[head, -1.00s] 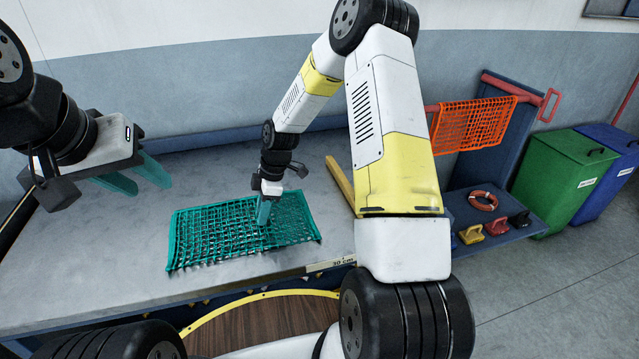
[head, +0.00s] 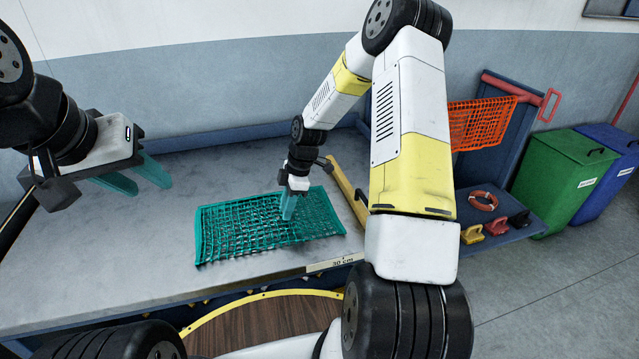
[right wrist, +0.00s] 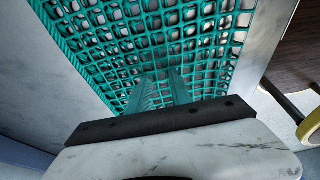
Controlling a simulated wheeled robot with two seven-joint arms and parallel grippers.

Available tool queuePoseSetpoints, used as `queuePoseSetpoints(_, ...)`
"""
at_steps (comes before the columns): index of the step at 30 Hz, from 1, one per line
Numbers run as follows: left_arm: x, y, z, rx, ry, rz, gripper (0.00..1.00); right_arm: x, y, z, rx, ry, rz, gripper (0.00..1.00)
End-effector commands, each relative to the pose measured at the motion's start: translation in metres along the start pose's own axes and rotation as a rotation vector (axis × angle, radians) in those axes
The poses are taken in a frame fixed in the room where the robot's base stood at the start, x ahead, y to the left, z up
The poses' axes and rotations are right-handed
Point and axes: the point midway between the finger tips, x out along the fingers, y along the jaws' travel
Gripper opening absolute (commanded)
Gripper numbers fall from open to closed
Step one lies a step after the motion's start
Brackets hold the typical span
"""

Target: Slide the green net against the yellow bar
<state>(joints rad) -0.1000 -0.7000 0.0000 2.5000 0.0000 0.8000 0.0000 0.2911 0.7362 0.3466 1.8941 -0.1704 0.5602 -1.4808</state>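The green net (head: 235,228) lies flat on the grey worktop, its right edge a short gap left of the yellow bar (head: 342,180). My right gripper (head: 288,208) points down onto the right half of the net, its fingertips at the mesh. In the right wrist view the two green fingers (right wrist: 160,92) stand over the net (right wrist: 110,35), which fills much of the picture. Whether they are closed together or slightly apart is unclear. My left gripper (head: 135,178) is open and empty, above the left part of the worktop, away from the net.
The grey worktop (head: 130,265) is clear left of the net. A 30 cm label (head: 335,264) is on its front edge. My right arm hides part of the area beyond the bar.

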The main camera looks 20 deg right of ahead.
Motion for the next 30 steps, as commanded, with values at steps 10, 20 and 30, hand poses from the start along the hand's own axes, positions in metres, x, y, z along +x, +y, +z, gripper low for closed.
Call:
queuePoseSetpoints(10,0.000,0.000,0.000,0.000,0.000,0.000,0.40,-0.007,-0.001,0.025,0.002,-0.001,-0.002,0.25)
queuePoseSetpoints(20,0.000,0.000,0.000,0.000,0.000,0.000,0.40,-0.014,-0.001,0.047,0.001,-0.001,-0.002,0.25)
queuePoseSetpoints(30,0.000,0.000,0.000,0.000,0.000,0.000,0.40,-0.020,0.000,0.062,0.000,-0.001,-0.001,0.25)
